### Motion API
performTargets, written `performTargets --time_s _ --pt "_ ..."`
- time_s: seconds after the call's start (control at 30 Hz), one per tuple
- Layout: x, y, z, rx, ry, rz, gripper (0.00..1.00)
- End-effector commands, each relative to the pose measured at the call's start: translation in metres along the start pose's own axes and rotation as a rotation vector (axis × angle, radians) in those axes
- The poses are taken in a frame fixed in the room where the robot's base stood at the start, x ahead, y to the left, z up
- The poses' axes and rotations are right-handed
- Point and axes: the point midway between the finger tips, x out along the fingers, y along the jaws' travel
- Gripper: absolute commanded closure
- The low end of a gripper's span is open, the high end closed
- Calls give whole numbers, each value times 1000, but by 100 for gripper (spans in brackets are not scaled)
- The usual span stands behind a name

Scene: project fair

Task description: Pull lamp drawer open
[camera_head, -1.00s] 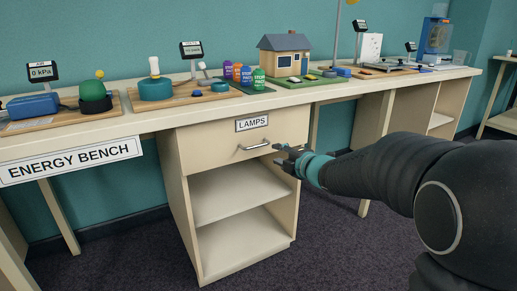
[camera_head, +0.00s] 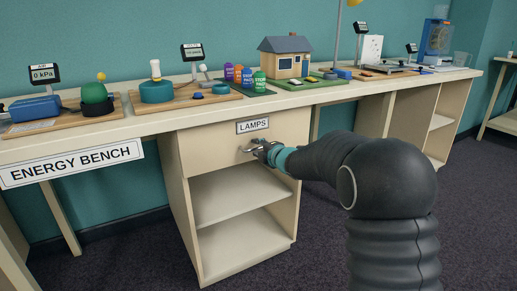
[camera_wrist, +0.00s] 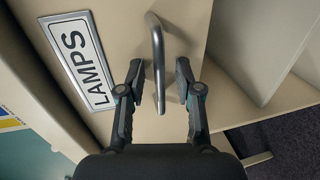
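The lamp drawer (camera_head: 210,146) is a cream drawer front under the bench top, and it sits flush in its cabinet. A LAMPS label (camera_head: 253,126) is fixed near its top edge. In the wrist view the label (camera_wrist: 78,62) lies left of the metal bar handle (camera_wrist: 157,60). My gripper (camera_wrist: 161,84) is open, with one finger on each side of the handle's near part and small gaps visible. In the head view my gripper (camera_head: 256,149) is at the drawer front and hides most of the handle.
Open shelves (camera_head: 235,196) lie below the drawer. The bench top above holds a model house (camera_head: 285,58), several coloured cans (camera_head: 245,76) and lamp-like devices on wooden boards. An ENERGY BENCH sign (camera_head: 72,163) hangs at the left. The floor in front is clear.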

Motion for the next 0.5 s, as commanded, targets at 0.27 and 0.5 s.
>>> performTargets --time_s 0.27,0.5 --pt "2 0 0 0 0 0 66" --pt "2 0 0 0 0 0 100"
